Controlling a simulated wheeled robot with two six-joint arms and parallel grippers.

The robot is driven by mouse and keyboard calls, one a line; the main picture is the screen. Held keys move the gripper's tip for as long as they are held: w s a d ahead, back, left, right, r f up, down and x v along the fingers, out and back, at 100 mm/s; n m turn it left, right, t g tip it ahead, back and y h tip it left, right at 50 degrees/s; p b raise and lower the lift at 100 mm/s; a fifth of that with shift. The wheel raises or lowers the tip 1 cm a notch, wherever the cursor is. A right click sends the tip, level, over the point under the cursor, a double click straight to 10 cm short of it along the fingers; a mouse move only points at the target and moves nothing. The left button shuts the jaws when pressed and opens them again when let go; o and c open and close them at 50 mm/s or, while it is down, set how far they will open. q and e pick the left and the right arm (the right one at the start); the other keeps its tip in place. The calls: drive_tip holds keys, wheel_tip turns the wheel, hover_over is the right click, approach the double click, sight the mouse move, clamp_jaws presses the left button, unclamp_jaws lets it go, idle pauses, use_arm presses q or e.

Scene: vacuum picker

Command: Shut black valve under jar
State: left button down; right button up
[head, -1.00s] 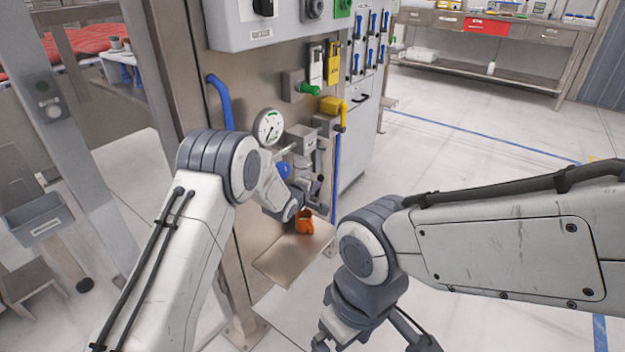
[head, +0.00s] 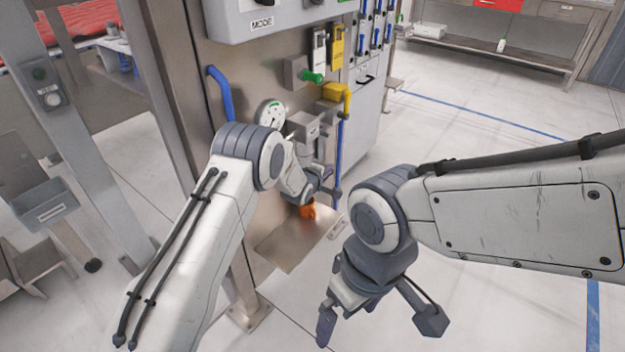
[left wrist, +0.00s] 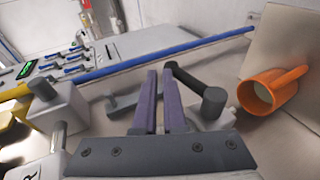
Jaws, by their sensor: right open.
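In the left wrist view, a black valve handle (left wrist: 188,82) with a grey rounded end lies just right of the two purple fingers of my left gripper (left wrist: 160,80). The fingers are close together with a narrow gap and nothing seen between them; I cannot tell whether they touch the handle. In the head view my left gripper (head: 322,180) is at the panel, above the orange mug (head: 308,211), and hides the valve. The orange mug also shows in the left wrist view (left wrist: 270,91). I cannot make out the jar. My right gripper (head: 328,318) hangs open and empty, low, away from the panel.
The mug stands on a metal shelf (head: 290,243) fixed to the panel. A round gauge (head: 270,114), a green knob (head: 314,78), a yellow pipe (head: 343,96) and a blue pipe (head: 222,93) crowd the panel. The floor at right is clear.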

use_arm(q)
drive_tip(key=shift+w+d+f, duration=0.3)
drive_tip(key=shift+w+d, duration=0.05)
drive_tip(key=shift+w, duration=0.15)
use_arm(e)
drive_tip(key=shift+w+f, duration=0.1)
drive_tip(key=shift+w, duration=0.3)
use_arm(q)
drive_tip(key=shift+f, duration=0.1)
drive_tip(key=p+v, duration=0.2)
drive_tip(key=v, duration=0.8)
drive_tip(key=shift+s, duration=0.2)
use_arm(e)
drive_tip(key=shift+r, duration=1.35)
use_arm(q)
drive_tip(key=shift+a, duration=0.1)
